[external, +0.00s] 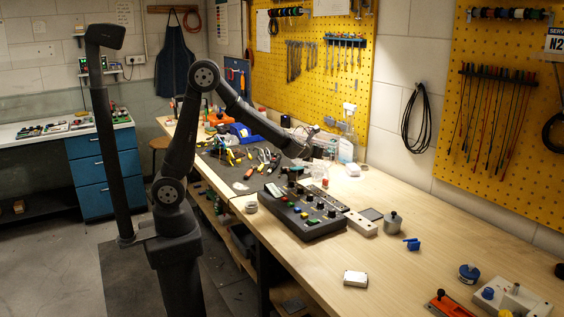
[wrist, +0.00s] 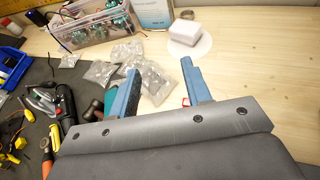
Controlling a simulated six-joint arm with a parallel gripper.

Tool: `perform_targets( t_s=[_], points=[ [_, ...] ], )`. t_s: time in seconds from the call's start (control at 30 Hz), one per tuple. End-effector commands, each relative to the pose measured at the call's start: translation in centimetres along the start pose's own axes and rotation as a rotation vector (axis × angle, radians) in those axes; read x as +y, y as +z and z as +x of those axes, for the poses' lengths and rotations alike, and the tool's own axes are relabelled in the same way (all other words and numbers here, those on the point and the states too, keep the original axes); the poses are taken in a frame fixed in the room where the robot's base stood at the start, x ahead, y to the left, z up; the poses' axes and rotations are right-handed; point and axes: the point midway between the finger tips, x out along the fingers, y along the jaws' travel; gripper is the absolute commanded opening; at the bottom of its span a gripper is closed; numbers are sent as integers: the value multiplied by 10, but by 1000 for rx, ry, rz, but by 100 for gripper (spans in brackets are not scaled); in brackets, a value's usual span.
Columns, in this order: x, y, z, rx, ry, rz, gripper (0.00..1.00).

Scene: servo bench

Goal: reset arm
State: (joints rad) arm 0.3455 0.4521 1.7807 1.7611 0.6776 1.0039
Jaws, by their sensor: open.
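My arm reaches from its base over the wooden bench (external: 330,268) in the external view. My gripper (external: 325,152) is raised over the bench, above and behind the black control box (external: 305,215). In the wrist view my gripper (wrist: 162,85) shows two blue fingers spread well apart. Nothing is held between them. Bare bench, clear plastic bags and a small red thing at the right finger show around the fingertips, below them.
The wrist view shows a clear bin (wrist: 90,25), plastic bags (wrist: 155,80), a white block (wrist: 185,32) and tools on a dark mat (wrist: 40,75). A yellow pegboard (external: 325,60) stands behind the bench.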

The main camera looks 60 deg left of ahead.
Motion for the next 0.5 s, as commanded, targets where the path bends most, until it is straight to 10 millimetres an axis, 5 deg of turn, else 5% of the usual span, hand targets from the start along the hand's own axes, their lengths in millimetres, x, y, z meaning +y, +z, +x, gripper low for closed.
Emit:
perform_targets(
  t_s=[0.2, 0.5],
  points=[
    [30, 0, 3, 0, 40, -16, 44],
    [40, 0, 4, 0, 53, -23, 44]
  ],
)
